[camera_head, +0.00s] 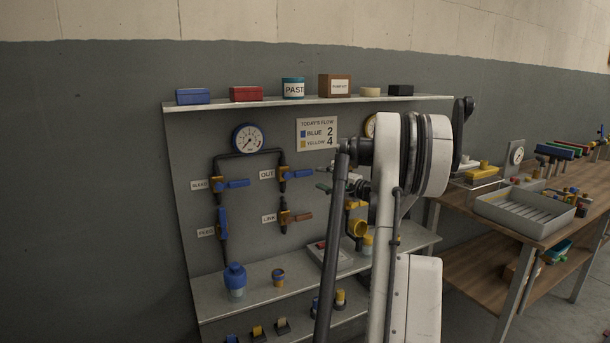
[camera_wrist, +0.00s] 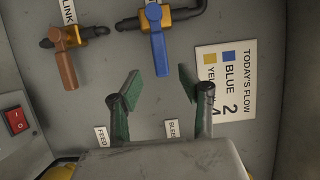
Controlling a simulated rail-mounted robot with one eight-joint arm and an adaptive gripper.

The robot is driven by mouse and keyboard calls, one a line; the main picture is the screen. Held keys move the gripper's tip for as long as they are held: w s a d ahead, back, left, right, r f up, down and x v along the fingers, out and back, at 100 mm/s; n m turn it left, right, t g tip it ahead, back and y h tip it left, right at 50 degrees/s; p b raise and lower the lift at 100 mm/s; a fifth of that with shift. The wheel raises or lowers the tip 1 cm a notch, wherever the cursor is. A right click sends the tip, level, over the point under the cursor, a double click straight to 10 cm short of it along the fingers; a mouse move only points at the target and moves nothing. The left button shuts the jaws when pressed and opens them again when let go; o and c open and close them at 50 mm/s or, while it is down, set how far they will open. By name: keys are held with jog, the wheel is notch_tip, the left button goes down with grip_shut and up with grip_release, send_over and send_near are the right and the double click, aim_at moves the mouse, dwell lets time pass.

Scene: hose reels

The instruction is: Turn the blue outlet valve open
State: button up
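The blue outlet valve (camera_head: 300,173) sits beside the OUT label on the grey panel. Its blue lever points right in the head view, across the vertical pipe line. In the wrist view the blue lever (camera_wrist: 158,55) hangs down from a brass body, above the gap between my fingertips. My gripper (camera_head: 328,178) is in front of the panel, just right of the lever. In the wrist view its green-padded fingers (camera_wrist: 160,84) are spread and empty, apart from the lever.
The LINK valve (camera_head: 297,217) with a brown lever is below; other blue levers mark BLEED (camera_head: 238,184) and FEED (camera_head: 223,222). A round gauge (camera_head: 250,139) and the flow sign (camera_head: 317,134) are above. My arm hides part of the yellow side. Shelves hold boxes and jars.

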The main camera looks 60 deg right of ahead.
aim_at(306, 174)
jog(key=w, duration=0.9)
jog(key=shift+d, duration=0.4)
grip_shut()
